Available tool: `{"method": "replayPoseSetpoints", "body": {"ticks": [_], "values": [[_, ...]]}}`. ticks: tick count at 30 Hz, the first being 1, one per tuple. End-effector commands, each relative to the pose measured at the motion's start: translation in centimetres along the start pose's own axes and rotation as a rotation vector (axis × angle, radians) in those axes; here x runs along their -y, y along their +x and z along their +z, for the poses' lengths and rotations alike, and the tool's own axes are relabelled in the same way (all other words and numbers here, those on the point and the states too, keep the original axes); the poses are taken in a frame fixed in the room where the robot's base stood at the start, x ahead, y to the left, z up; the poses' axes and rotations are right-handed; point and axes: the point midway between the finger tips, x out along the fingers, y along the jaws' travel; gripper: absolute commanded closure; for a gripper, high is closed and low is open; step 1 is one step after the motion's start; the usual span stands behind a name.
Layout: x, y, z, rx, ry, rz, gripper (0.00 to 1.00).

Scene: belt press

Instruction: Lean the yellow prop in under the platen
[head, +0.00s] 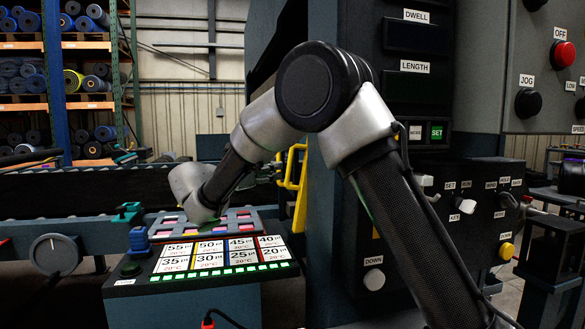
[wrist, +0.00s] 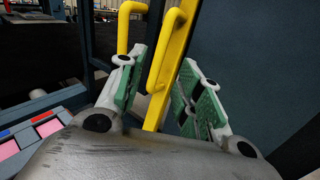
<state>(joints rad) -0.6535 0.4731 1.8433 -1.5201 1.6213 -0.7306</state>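The yellow prop (wrist: 154,108) is a long bar standing upright, slightly tilted, against the blue-grey press side in the wrist view. Yellow tubing also shows beside the press in the head view (head: 299,190), partly hidden by my arm. My gripper (wrist: 163,90) is open, with its green-padded fingers apart to the left and right of the yellow bar. I see no clear grip on it, and its depth relative to the fingertips is hard to tell. In the head view my fingers are hidden or too small to make out. I cannot pick out the platen.
Bent yellow tube handles (wrist: 178,45) rise close by the fingers. The press column (head: 335,220) stands to the right. A label panel (head: 215,262) and a tray with pink pieces (head: 205,222) lie below my wrist. The belt bed (head: 80,185) runs left.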

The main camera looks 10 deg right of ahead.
Motion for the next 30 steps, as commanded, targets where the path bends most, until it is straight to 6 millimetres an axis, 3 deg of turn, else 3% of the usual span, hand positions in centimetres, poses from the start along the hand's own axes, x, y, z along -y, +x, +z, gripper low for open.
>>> {"method": "replayPoseSetpoints", "body": {"ticks": [13, 24, 25, 30], "values": [[-0.1, 6.6, 0.0, 0.004, 0.002, -0.001, 0.65], [-0.1, 7.5, 0.0, 0.003, 0.002, 0.0, 0.65], [-0.1, 7.5, 0.0, 0.003, 0.002, 0.0, 0.66], [-0.1, 7.5, 0.0, 0.003, 0.002, 0.0, 0.97]]}}
